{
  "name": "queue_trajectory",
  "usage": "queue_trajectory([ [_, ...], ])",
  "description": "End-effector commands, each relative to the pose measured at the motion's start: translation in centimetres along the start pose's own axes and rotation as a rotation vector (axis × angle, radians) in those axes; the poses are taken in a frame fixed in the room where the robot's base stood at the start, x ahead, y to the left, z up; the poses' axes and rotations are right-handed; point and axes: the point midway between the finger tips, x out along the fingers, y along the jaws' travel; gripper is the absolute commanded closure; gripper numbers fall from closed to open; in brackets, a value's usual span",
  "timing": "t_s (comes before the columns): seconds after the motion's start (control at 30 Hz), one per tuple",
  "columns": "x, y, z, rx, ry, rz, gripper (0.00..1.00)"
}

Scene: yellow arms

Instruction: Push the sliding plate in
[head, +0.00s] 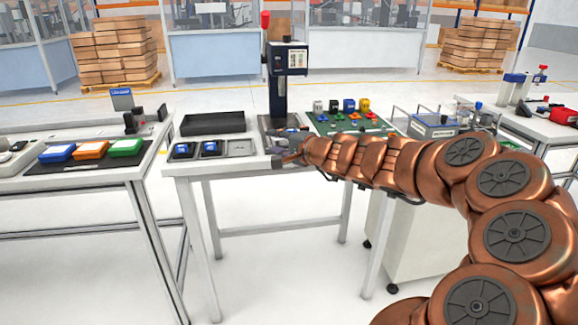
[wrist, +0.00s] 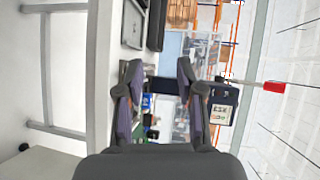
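The press (head: 287,62), a dark column and head with a red-knobbed lever (head: 265,20), stands at the table's middle. Its dark head (wrist: 221,108) shows beyond my fingers in the wrist view, turned sideways. A grey base area (head: 272,121) lies at its foot. My gripper partly hides it, and I cannot clearly make out the sliding plate there. My gripper (head: 283,159) is at the table's front edge, in front of the press. In the wrist view its two fingers (wrist: 158,76) stand apart with nothing between them. I see no contact with the press.
A black tray (head: 213,123) and blue-and-grey bins (head: 209,150) lie left of the press. A green board (head: 345,123) with small coloured parts lies to the right. A metal-framed box (head: 432,127) stands beyond my arm. Floor in front of the table is clear.

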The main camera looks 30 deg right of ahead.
Motion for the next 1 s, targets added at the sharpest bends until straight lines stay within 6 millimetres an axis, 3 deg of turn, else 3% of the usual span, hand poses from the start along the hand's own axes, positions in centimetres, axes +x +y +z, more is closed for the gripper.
queue_trajectory([
  [0.03,-0.2,2.2,-2.7,0.05,0.056,0.002,0.63],
  [0.1,-0.6,3.7,-5.3,0.097,0.114,0.009,0.63],
  [0.23,-1.1,5.3,-7.8,0.147,0.169,0.018,0.63],
  [0.43,-0.2,5.7,-8.3,0.158,0.176,0.022,0.63],
  [0.8,4.5,5.7,-9.0,0.155,0.174,0.022,0.63],
  [1.0,6.0,5.7,-9.3,0.155,0.174,0.02,0.63],
])
